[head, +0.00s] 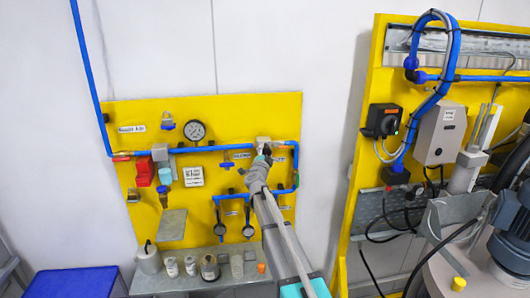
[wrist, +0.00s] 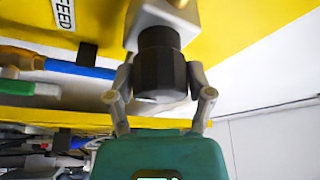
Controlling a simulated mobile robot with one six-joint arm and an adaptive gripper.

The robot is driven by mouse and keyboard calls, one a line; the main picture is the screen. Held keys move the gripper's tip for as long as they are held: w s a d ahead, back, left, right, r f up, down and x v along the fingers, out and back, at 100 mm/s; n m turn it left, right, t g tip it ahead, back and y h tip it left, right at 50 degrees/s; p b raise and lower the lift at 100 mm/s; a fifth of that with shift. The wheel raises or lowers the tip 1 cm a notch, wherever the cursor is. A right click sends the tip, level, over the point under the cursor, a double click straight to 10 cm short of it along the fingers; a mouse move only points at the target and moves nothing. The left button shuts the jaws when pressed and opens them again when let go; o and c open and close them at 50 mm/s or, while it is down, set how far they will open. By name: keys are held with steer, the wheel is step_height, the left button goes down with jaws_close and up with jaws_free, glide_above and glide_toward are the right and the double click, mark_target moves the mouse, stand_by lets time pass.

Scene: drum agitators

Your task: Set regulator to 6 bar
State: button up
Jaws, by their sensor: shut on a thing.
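The regulator is a light grey block (head: 262,141) on the blue line of the yellow wall board. Its black ribbed knob (wrist: 160,62) hangs below the block in the wrist view. My gripper (head: 265,157) is up at the regulator in the head view and covers most of the knob there. In the wrist view my gripper (wrist: 160,80) has one finger on each side of the knob and is shut on it. A round white pressure gauge (head: 195,131) sits left of the regulator. Its needle is too small to read.
A shelf (head: 170,281) with several small containers is below. A second yellow panel (head: 375,70) with equipment stands at right.

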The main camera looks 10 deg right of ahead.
stand_by(0.3)
steer(key=o, duration=1.1)
steer(key=shift+f+n+b, duration=0.1)
steer(key=shift+n+b, duration=0.25)
steer(key=shift+n, duration=0.05)
